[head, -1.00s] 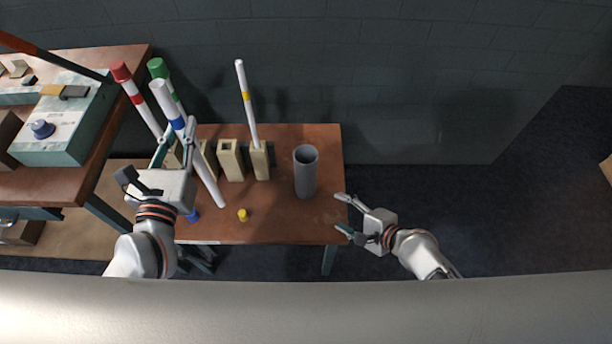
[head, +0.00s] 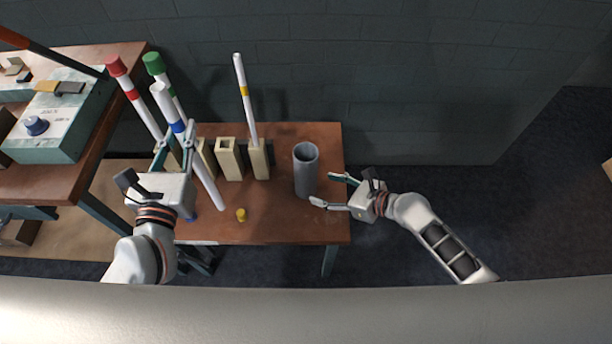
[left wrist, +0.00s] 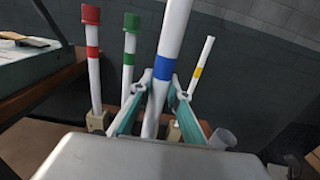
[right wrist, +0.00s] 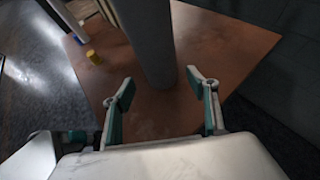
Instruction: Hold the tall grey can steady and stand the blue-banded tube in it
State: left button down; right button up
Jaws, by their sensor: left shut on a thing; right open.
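The tall grey can (head: 306,172) stands upright at the right part of the brown table; it also shows in the right wrist view (right wrist: 152,45). My right gripper (head: 325,189) is open and empty beside the can's lower right side, its fingers pointing at it. In the right wrist view the can stands just beyond the open fingertips (right wrist: 160,86), apart from them. My left gripper (head: 175,142) is shut on the white blue-banded tube (head: 206,186), near its blue band (left wrist: 163,68). The tube is tilted, its top leaning left in the head view.
A yellow-banded tube (head: 246,105) stands in a tan block (head: 260,163) left of the can. Red-capped (head: 117,66) and green-capped (head: 154,64) tubes stand close behind my left gripper. A yellow stopper (head: 241,214) lies near the front. A device (head: 55,130) sits on the left table.

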aim_at(315, 187)
jog(key=b+x, duration=0.2)
jog(key=x, duration=0.3)
jog(key=shift+w+a+f, duration=0.2)
jog(key=shift+a, duration=0.05)
pick_arm(q)
jog(key=shift+f+b, duration=0.3)
jog(key=shift+f, duration=1.6)
pick_arm(e)
jog(key=shift+x, duration=0.85)
jog(key=shift+c, duration=0.3)
jog(key=c, duration=0.7)
jog(key=shift+o, duration=0.2)
